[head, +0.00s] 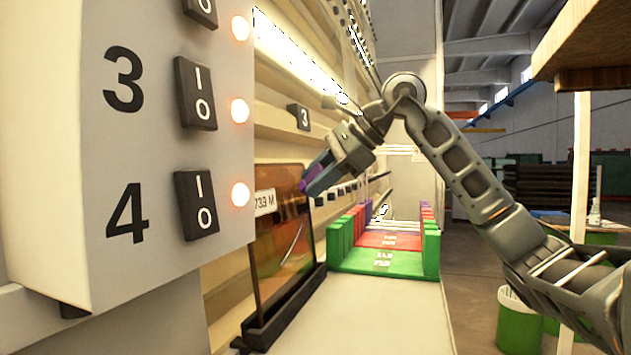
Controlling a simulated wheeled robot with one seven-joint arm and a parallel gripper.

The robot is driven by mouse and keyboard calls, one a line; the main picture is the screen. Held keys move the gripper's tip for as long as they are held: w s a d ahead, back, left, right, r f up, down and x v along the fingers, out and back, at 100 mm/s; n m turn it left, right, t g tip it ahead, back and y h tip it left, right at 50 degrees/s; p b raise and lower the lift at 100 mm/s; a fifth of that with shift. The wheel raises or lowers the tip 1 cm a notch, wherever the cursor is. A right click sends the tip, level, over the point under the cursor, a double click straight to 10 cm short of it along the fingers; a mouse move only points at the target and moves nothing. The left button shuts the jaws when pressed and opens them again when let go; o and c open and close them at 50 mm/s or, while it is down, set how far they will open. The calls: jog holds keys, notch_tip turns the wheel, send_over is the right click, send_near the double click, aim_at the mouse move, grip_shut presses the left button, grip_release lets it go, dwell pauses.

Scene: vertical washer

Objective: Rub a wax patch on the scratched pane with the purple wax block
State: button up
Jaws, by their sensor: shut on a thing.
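The scratched pane (275,262) is a brown, see-through sheet standing nearly upright in a black holder (286,312). A white label with dark print is at its upper left, and a pale slanted scratch (291,246) shows on its face. My gripper (312,182) is shut on the purple wax block (305,186), at the upper right edge of the pane. The fingers hide most of the block. I cannot tell whether the block touches the pane.
A control panel (150,140) with numbered black switches and lit orange lamps stands close at the left. Green, red and purple racks (385,260) stand on the pale bench beyond the pane. A green bin (519,318) is at the lower right. The bench's near part (385,320) is clear.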

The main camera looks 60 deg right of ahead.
jog(key=shift+w+d+b, duration=0.15)
jog(key=shift+d+b, duration=0.25)
jog(key=shift+d, duration=0.85)
jog(key=shift+f, duration=0.1)
jog(key=shift+w+b, duration=0.1)
jog(key=shift+b, duration=0.2)
jog(key=shift+a+b, duration=1)
jog(key=shift+a, duration=1.1)
jog(key=s+d+b, duration=0.1)
jog(key=s, duration=0.5)
jog(key=shift+r, duration=0.45)
